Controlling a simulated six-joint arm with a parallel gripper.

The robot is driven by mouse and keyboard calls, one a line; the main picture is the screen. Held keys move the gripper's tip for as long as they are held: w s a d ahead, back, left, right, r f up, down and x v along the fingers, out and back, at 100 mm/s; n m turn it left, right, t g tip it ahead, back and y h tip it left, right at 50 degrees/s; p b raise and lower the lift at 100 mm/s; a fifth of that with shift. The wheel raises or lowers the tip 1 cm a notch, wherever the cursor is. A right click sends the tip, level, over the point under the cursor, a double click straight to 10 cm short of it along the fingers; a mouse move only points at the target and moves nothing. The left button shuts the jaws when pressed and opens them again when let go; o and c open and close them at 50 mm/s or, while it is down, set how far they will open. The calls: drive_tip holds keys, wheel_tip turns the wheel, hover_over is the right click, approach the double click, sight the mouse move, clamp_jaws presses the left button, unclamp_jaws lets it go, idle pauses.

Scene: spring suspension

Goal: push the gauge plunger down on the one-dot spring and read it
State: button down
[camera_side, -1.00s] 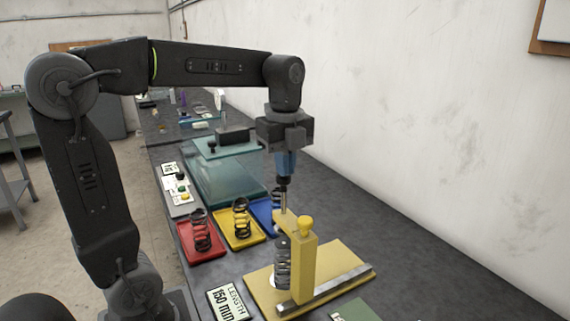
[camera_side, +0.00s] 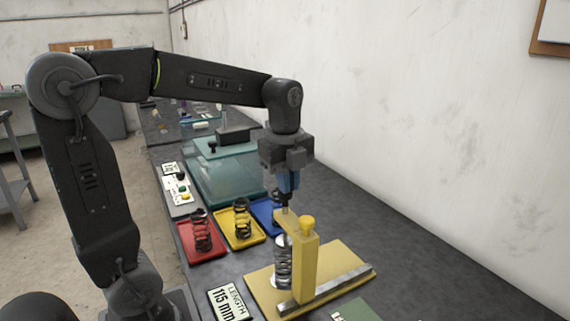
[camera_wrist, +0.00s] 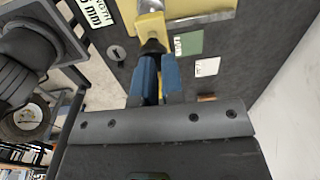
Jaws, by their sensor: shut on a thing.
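The yellow gauge stand (camera_side: 305,268) sits on its yellow base plate (camera_side: 345,262) at the front of the bench. A dark coil spring (camera_side: 283,262) stands upright in it, under the plunger; I cannot make out any dots on it. My gripper (camera_side: 287,194) points down with its blue fingers shut on the dark top of the plunger (camera_side: 285,209), just above the stand's arm. The wrist view shows the blue fingers (camera_wrist: 158,75) at the dark plunger knob (camera_wrist: 153,46). The length display (camera_side: 229,303) reads 115 mm.
A red tray (camera_side: 206,256) and a yellow tray (camera_side: 252,239) each hold a spring, left of the stand. A blue tray (camera_side: 263,209) is partly hidden behind my gripper. A glass-topped case (camera_side: 230,178) stands behind them.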

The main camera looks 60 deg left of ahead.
drive_tip(key=shift+s+f+g, duration=0.15)
drive_tip(key=shift+f, duration=0.4)
drive_tip(key=shift+s+f+g, duration=0.15)
drive_tip(key=shift+f, duration=0.35)
wheel_tip(320, 180, up, 16)
drive_tip(key=shift+w, duration=0.3)
drive_tip(key=shift+s+t, duration=0.1)
drive_tip(key=shift+t, duration=0.3)
drive_tip(key=s+d+f+n+t, duration=0.2)
drive_tip(key=s+d+f+n, duration=0.2)
drive_tip(key=f+n, duration=0.4)
drive_tip(key=s+d+f+n+t, duration=0.2)
drive_tip(key=s+d+f+n, duration=0.1)
drive_tip(key=s+f+n, duration=0.4)
drive_tip(key=f+n, duration=0.1)
drive_tip(key=n, duration=0.2)
drive_tip(key=shift+d+t, duration=0.35)
drive_tip(key=shift+t, duration=0.05)
